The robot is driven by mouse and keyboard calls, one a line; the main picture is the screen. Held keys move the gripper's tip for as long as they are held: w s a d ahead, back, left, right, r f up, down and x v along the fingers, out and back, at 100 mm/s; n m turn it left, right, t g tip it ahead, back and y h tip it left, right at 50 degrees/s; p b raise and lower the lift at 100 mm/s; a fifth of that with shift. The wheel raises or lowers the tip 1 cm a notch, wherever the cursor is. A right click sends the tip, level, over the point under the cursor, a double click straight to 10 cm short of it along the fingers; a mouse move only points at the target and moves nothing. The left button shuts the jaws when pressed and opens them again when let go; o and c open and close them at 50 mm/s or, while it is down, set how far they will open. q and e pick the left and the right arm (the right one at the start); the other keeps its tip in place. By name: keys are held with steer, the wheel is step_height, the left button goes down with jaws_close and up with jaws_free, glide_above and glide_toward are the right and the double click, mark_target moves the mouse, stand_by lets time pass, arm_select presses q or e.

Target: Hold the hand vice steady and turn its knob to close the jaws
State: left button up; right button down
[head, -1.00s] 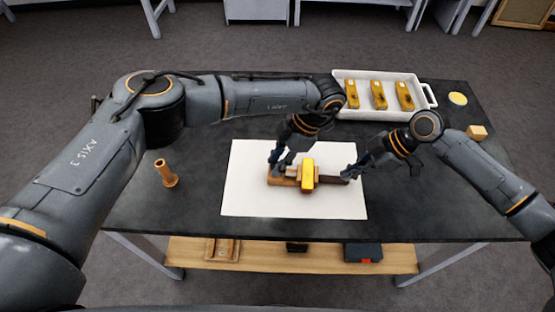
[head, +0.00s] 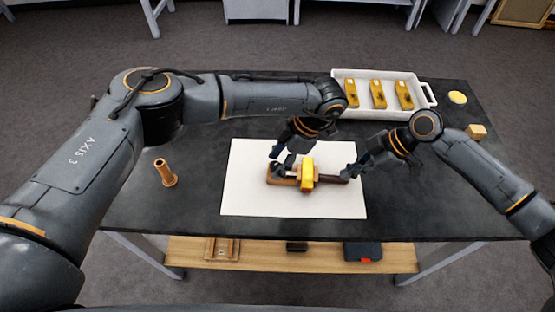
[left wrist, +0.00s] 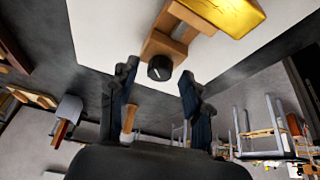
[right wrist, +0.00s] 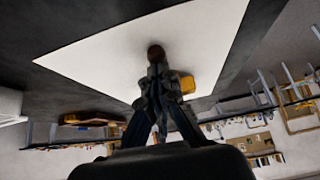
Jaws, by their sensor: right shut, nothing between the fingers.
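The hand vice (head: 285,182) lies on a white sheet, its wooden body at the left and a dark brown handle (head: 334,179) at the right. A yellow block (head: 307,172) sits across its middle; the jaw gap cannot be made out. The round black knob (left wrist: 160,67) is at the vice's end in the left wrist view. My left gripper (left wrist: 158,88) is open, its fingers on either side of the knob's line but short of it. My right gripper (head: 350,172) is shut and empty, fingertips close to the handle's end (right wrist: 156,52); contact cannot be told.
A white tray (head: 432,93) with several yellow pieces stands at the back right. A wooden peg-like piece (head: 165,173) stands at the left. A small wooden block (head: 476,131) and a yellow disc (head: 457,97) are at the right. The table's front is clear.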

arm_select(q)
steer(key=shift+r, duration=0.1)
arm_select(e)
steer(key=shift+s+f, duration=0.1)
steer(key=shift+f, duration=0.15)
arm_select(q)
steer(key=v, duration=1.2)
arm_select(e)
steer(key=shift+w+r, duration=0.2)
steer(key=shift+r, duration=3)
steer(key=v, duration=1.2)
